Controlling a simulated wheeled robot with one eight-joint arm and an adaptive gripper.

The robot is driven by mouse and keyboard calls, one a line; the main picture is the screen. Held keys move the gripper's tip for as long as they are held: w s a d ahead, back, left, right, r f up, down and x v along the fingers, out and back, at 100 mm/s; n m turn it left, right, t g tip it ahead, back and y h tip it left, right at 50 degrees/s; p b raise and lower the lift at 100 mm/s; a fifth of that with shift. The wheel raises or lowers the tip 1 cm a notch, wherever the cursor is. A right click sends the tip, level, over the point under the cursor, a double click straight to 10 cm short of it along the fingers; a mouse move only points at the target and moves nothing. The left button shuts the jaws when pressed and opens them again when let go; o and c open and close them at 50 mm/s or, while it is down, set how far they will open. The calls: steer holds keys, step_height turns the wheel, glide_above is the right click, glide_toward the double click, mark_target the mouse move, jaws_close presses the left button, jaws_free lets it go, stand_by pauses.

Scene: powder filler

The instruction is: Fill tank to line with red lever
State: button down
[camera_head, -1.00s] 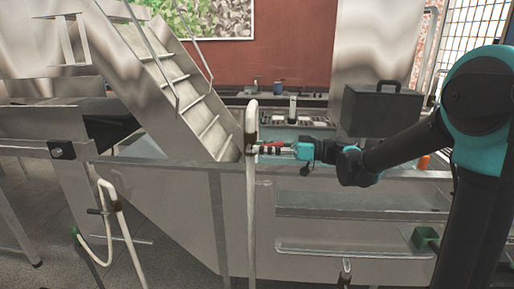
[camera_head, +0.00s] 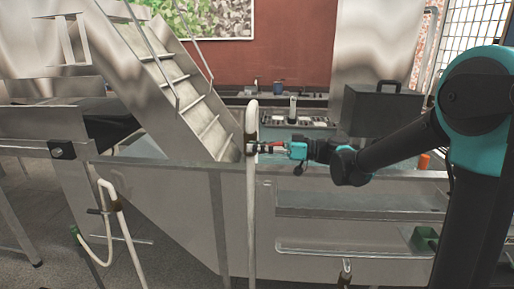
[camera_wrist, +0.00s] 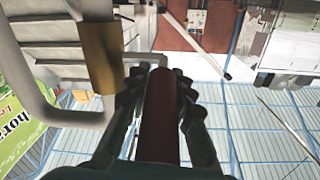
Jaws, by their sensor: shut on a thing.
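The red lever (camera_wrist: 160,125) runs lengthwise between the two dark fingers of my gripper (camera_wrist: 160,92) in the wrist view. My gripper is shut on it. In the head view my gripper (camera_head: 266,148) reaches left to the tall white pipe (camera_head: 251,200), and a little red shows at the fingers. A brass-brown valve body (camera_wrist: 101,58) sits on the pipe (camera_wrist: 85,117) in the wrist view, up and left of the lever. A large steel tank (camera_head: 150,212) stands behind the pipe. I cannot make out a fill line or any contents.
A steel rail (camera_head: 340,170) crosses in front below my arm. Steel stairs (camera_head: 180,80) rise behind to the left. A second white hose (camera_head: 125,235) stands at the lower left. A dark box (camera_head: 383,110) is at the back right.

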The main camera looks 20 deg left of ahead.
steer(key=shift+w+d+f+g+y, duration=0.1)
steer(key=shift+f+g+y, duration=0.1)
steer(key=shift+y, duration=0.5)
steer(key=shift+d+f+g+y, duration=0.1)
steer(key=shift+f+y, duration=0.1)
steer(key=shift+y, duration=0.5)
steer(key=c, duration=1.3)
jaws_free()
steer(key=v, duration=1.2)
